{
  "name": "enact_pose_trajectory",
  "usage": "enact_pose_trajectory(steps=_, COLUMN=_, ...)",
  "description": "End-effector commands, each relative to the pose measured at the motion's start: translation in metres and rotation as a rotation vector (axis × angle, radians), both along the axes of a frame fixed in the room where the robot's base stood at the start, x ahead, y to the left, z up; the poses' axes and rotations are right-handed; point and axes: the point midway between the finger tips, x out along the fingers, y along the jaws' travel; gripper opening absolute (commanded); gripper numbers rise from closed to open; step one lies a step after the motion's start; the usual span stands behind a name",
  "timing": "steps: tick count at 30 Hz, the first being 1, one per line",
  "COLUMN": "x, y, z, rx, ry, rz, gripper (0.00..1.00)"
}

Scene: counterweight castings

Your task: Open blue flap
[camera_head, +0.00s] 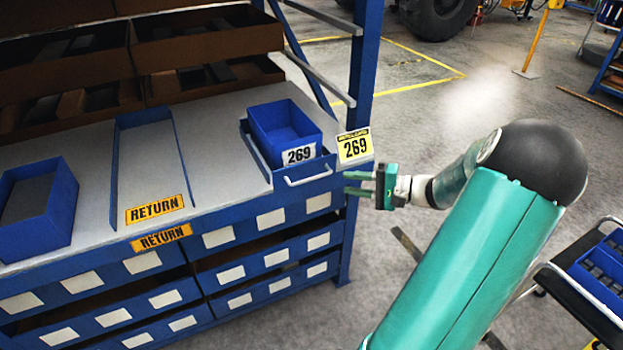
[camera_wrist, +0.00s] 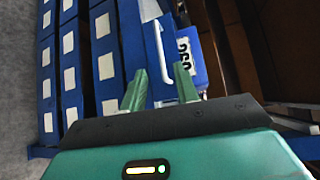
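The blue flap (camera_head: 310,173) is a short upright blue panel with a white bar handle (camera_head: 309,180), at the front edge of the bench below the blue bin marked 269 (camera_head: 270,123). It looks closed. My gripper (camera_head: 348,183) is open and empty, just right of the handle, with its green fingers pointing left at it. In the wrist view the handle (camera_wrist: 160,45) runs up from between the two spread fingertips (camera_wrist: 161,72), and the flap (camera_wrist: 150,45) lies beside it. A small gap seems to remain between fingertips and handle; I see no contact.
Blue drawers (camera_head: 270,222) with white labels lie below the flap. A RETURN lane (camera_head: 150,165) is to the left. A cart (camera_head: 590,290) stands at lower right.

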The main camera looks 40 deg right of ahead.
Motion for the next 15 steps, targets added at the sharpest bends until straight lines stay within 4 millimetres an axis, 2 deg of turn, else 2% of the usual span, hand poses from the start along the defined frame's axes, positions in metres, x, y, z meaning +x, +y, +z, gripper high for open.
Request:
enact_pose_trajectory(steps=6, x=0.040, y=0.023, z=-0.006, rx=0.001, ry=0.001, rz=0.006, gripper=0.31)
enact_pose_trajectory(steps=15, x=0.086, y=0.048, z=-0.014, rx=-0.001, ry=0.002, rz=0.003, gripper=0.31)
